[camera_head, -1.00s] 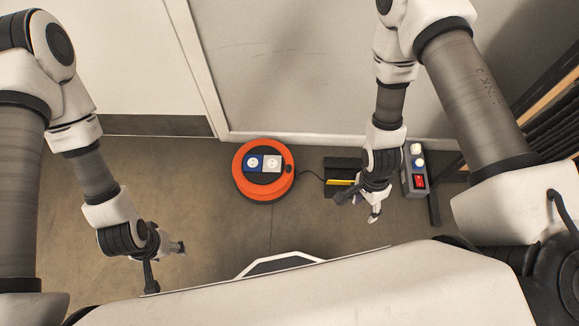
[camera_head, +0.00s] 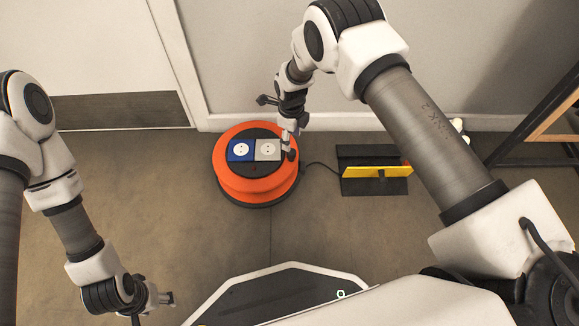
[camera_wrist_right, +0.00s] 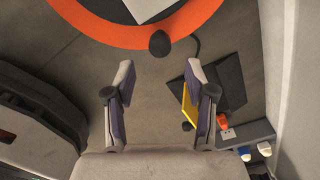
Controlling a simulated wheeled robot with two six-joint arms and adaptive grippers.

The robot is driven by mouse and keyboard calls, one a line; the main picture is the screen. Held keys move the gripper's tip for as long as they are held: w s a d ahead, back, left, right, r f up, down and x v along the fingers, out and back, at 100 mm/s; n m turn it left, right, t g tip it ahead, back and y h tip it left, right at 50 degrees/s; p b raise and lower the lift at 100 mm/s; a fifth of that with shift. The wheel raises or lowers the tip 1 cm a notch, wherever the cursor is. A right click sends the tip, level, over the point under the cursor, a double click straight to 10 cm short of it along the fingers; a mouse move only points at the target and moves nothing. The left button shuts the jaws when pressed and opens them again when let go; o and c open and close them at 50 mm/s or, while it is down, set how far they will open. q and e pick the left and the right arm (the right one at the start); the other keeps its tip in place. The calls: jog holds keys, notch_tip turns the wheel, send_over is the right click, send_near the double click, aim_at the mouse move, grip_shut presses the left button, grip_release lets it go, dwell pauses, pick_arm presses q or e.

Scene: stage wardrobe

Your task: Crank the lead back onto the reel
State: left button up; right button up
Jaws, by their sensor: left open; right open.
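The orange reel (camera_head: 228,180) lies on the floor, with a blue and a grey socket plate (camera_head: 254,150) on its dark top. Its dark crank knob (camera_wrist_right: 160,43) stands near the rim in the right wrist view, just beyond my fingertips and between their lines. My right gripper (camera_head: 278,120) is open over the reel's back right edge; it also shows empty in the right wrist view (camera_wrist_right: 160,78). The black lead (camera_head: 322,165) runs from the reel's right side towards a black and yellow stand. My left gripper (camera_head: 152,308) is open and empty at lower left, away from the reel.
The black stand with a yellow plate (camera_head: 375,171) is right of the reel. A grey box (camera_wrist_right: 232,135) with coloured fittings is beyond it, mostly hidden by my right arm in the head view. A wall rises behind the reel. Floor left of the reel is clear.

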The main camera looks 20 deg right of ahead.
aim_at(291, 152)
notch_tip(291, 152, down, 8)
jog(key=b, duration=0.3)
jog(key=shift+r+b, duration=0.1)
jog(key=shift+b, duration=0.3)
jog(key=shift+r, duration=0.1)
grip_shut()
